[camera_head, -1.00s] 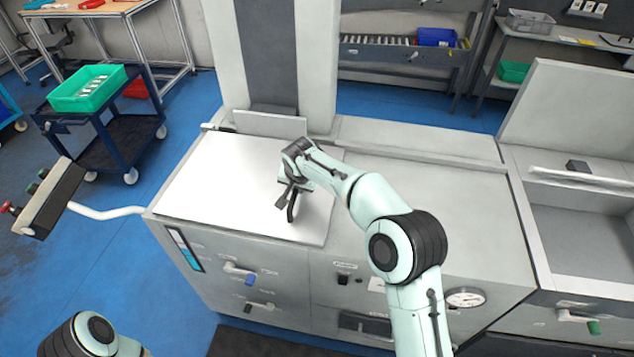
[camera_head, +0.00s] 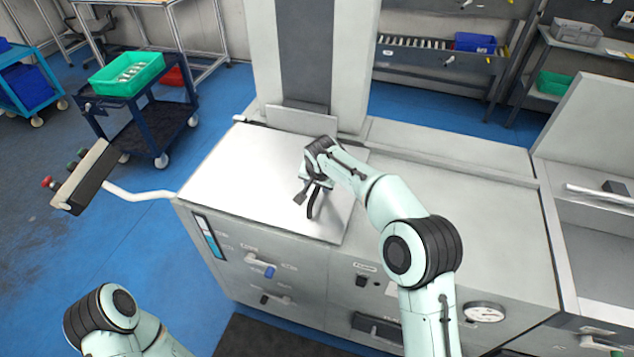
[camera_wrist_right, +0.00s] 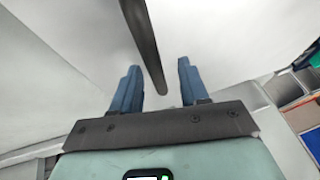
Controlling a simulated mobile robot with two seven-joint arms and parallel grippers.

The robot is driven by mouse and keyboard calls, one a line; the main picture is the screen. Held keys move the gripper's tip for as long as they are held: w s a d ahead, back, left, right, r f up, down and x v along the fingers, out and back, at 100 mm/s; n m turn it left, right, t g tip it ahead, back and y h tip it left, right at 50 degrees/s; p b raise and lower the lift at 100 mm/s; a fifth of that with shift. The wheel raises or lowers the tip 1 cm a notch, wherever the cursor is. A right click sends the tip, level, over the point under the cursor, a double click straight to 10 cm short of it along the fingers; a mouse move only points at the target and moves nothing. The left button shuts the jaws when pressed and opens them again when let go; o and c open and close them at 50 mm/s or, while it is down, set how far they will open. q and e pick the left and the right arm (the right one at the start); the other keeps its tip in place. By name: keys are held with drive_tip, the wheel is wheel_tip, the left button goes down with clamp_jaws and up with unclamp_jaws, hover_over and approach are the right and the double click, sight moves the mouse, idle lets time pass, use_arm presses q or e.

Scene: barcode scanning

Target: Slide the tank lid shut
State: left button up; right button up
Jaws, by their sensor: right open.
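The tank lid (camera_head: 250,180) is a flat white panel lying over the left part of the long grey machine's top. A dark bar handle (camera_head: 312,206) stands near its right side. It also shows as a black bar (camera_wrist_right: 145,45) in the right wrist view. My right gripper (camera_head: 311,188) is at the handle, reaching over from the right. In the wrist view its blue fingers (camera_wrist_right: 160,85) are apart, with the bar's end between them and clear space on both sides. My left gripper is out of view; only part of the left arm shows at the bottom left.
An upright grey column (camera_head: 312,60) stands behind the lid. A control box (camera_head: 88,178) on a white arm juts out at the left. The grey top (camera_head: 450,200) right of the lid is bare. A cart with a green bin (camera_head: 127,74) stands at the back left.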

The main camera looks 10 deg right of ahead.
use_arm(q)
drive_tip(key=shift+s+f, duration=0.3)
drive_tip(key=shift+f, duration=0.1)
use_arm(e)
drive_tip(key=v, duration=1.3)
drive_tip(key=shift+r, duration=0.15)
drive_tip(key=shift+a, duration=0.15)
